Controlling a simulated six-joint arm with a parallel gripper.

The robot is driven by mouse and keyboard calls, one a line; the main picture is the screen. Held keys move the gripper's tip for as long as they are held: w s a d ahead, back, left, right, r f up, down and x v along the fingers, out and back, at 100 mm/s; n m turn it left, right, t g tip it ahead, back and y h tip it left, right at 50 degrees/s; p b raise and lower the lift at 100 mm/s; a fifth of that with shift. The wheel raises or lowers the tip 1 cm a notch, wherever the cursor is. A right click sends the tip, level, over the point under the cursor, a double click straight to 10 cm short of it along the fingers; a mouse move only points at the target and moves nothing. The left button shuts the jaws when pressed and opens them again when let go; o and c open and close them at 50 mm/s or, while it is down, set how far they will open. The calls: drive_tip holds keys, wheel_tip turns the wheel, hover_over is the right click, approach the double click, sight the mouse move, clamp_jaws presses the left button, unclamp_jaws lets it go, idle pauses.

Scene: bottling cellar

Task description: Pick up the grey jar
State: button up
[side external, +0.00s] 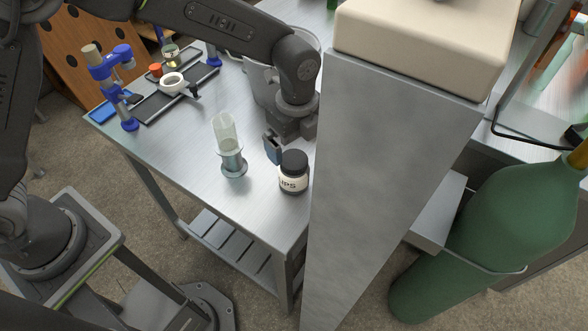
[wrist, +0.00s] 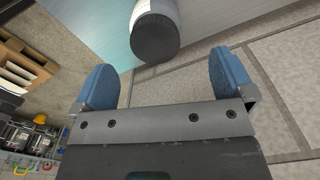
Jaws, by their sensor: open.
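The grey jar (side external: 293,172) is a short dark jar with a dark lid and a pale lettered label, upright near the front edge of the metal table. In the wrist view, a round dark-ended jar (wrist: 155,38) with a pale side lies just beyond the fingertips, between their lines. My gripper (side external: 288,152) is close beside and above the jar; one blue finger shows left of the lid, the other is hidden. In the wrist view my gripper (wrist: 167,74) has its blue fingers wide apart with nothing between them. I cannot tell whether a finger touches the jar.
A clear glass tube in a metal holder (side external: 232,160) stands left of the jar. A large grey pillar (side external: 385,170) blocks the view on the right. A dark tray (side external: 160,104), blue clamp stand (side external: 108,70) and grey bucket (side external: 264,90) are farther back. Bare table (side external: 185,150) lies left.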

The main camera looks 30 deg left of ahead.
sight(294, 159)
drive_tip(key=f, duration=0.7)
drive_tip(key=shift+s+a+f, duration=0.1)
drive_tip(key=shift+s+f, duration=0.15)
drive_tip(key=shift+r, duration=0.1)
drive_tip(key=c, duration=1.1)
